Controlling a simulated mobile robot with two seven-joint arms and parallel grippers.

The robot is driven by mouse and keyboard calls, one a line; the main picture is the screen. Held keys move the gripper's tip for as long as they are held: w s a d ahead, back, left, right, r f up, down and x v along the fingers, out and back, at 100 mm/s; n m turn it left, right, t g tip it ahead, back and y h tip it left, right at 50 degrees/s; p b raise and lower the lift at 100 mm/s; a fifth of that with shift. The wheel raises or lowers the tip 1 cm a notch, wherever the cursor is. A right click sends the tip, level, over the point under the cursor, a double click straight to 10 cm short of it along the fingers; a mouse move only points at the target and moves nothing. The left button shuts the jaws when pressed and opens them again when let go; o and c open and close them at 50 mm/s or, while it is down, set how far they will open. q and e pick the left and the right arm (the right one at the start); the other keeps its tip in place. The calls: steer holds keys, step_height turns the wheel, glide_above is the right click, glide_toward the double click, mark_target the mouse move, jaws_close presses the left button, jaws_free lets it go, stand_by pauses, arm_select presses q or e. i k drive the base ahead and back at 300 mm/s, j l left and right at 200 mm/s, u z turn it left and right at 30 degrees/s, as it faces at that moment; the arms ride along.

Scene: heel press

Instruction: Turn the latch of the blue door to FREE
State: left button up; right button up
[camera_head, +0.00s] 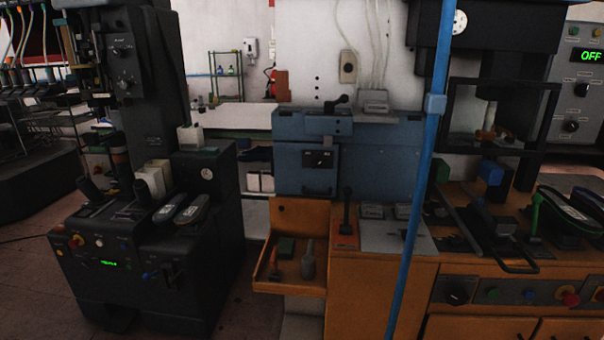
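A blue metal cabinet (385,165) stands at the back centre. On its left front is a blue door panel (292,180), which looks shut. A small black plate with a knob (319,158) sits near the top of this door and looks like the latch. Its markings and the knob's exact angle are too small to read. A black lever (338,102) stands on top of the cabinet. Neither of my grippers is in view.
A thin blue upright pole (417,170) crosses the right foreground. An orange bench (375,290) with an open tray (290,287) of tools lies below the cabinet. A black machine (150,250) stands left, and a black-framed press (500,115) right. Floor between black machine and bench is free.

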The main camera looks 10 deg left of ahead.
mark_target(317, 161)
steer(key=i+j+z, duration=0.1)
steer(key=j, duration=0.25)
steer(key=i+j+z, duration=0.1)
steer(key=i+j, duration=0.4)
steer(key=j, duration=0.25)
steer(key=i+j+z, duration=0.15)
steer(key=j, duration=0.2)
steer(key=i+j+z, duration=0.1)
steer(key=j, duration=0.3)
steer(key=i+j+z, duration=0.1)
steer(key=i+j, duration=0.15)
steer(key=j, duration=0.15)
